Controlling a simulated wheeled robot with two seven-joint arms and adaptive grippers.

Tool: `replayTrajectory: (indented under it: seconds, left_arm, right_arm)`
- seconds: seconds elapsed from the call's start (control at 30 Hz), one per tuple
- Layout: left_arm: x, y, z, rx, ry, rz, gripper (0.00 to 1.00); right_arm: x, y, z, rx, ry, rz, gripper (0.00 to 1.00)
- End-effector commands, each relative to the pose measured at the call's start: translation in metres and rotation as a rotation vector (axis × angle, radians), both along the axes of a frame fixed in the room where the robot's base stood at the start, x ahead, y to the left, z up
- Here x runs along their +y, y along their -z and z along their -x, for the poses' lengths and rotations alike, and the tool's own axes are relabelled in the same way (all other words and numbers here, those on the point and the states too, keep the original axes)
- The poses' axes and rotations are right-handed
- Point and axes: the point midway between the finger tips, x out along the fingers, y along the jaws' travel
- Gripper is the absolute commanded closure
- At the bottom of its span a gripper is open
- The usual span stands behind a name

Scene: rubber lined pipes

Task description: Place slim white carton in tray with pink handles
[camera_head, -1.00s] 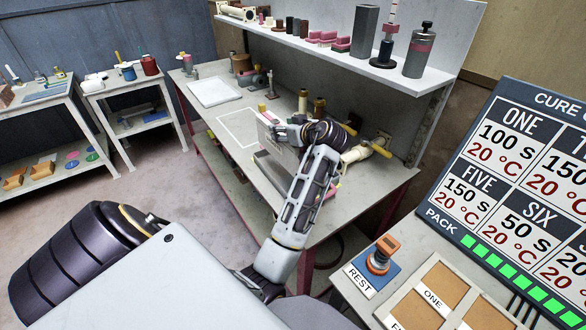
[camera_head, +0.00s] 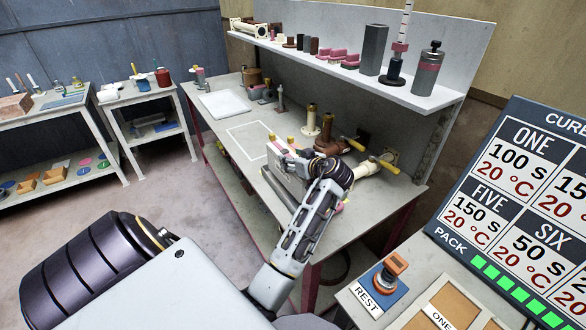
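My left gripper (camera_head: 284,150) is over the workbench, beside a pale, flat, upright panel that looks like the slim white carton (camera_head: 287,170). The fingers appear closed on its top edge, though they are small and partly hidden by the wrist. The carton is just above or in a grey tray (camera_head: 277,197); I cannot tell whether it touches. The tray is largely covered by the forearm and carton. A pink part (camera_head: 340,207) shows to the right of the forearm and may be one of its handles. My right gripper is not in view.
A loaded shelf (camera_head: 400,91) overhangs the back.

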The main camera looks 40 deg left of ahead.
Motion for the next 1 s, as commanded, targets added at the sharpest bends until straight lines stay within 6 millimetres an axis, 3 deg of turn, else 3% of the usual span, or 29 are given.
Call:
replayTrajectory:
  seconds: [0.4,0.87,0.9,1.0]
  left_arm:
    - [0.000,0.034,0.000,0.001,0.002,-0.001,1.00]
    - [0.000,0.038,0.000,-0.001,0.001,-0.001,1.00]
    - [0.000,0.040,0.000,0.001,0.000,0.001,0.48]
    - [0.000,0.039,0.000,0.001,0.000,0.001,0.40]
  right_arm:
    - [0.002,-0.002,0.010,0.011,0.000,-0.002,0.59]
    - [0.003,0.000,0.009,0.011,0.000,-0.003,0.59]
    - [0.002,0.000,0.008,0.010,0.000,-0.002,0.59]
    - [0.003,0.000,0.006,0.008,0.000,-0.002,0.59]
